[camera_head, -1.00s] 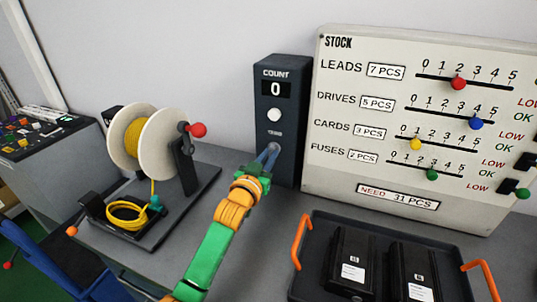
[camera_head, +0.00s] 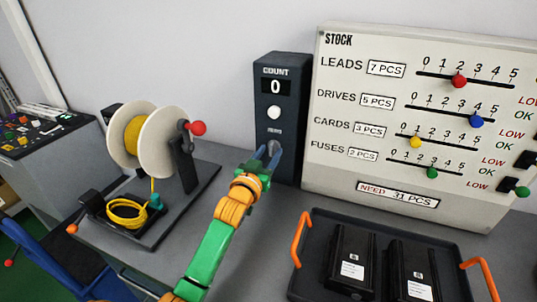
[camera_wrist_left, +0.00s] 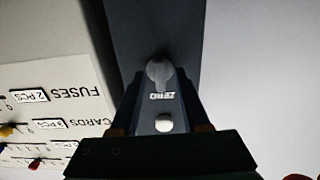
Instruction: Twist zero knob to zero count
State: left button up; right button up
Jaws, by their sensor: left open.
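The dark COUNT box (camera_head: 292,115) stands upright against the wall, left of the stock board. Its display (camera_head: 276,87) reads 0, with a round white button (camera_head: 273,112) below. In the left wrist view, the pale grey zero knob (camera_wrist_left: 159,71) sits beside the ZERO label (camera_wrist_left: 162,96), and the white button (camera_wrist_left: 164,123) also shows. My left gripper (camera_head: 268,152) is at the lower front of the box, open, with its fingers (camera_wrist_left: 160,80) on either side of the knob. I cannot tell whether they touch it. In the head view the gripper largely hides the knob. My right gripper is not in view.
The stock board (camera_head: 400,185) with coloured sliders stands close on the right. A black tray (camera_head: 312,240) with orange handles holds dark drives in front. A cable reel (camera_head: 160,137) stands left of my arm. Bare grey bench (camera_head: 222,157) lies between reel and box.

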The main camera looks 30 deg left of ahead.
pick_arm(q)
jog(key=b+v, duration=0.1)
jog(key=v, duration=0.6)
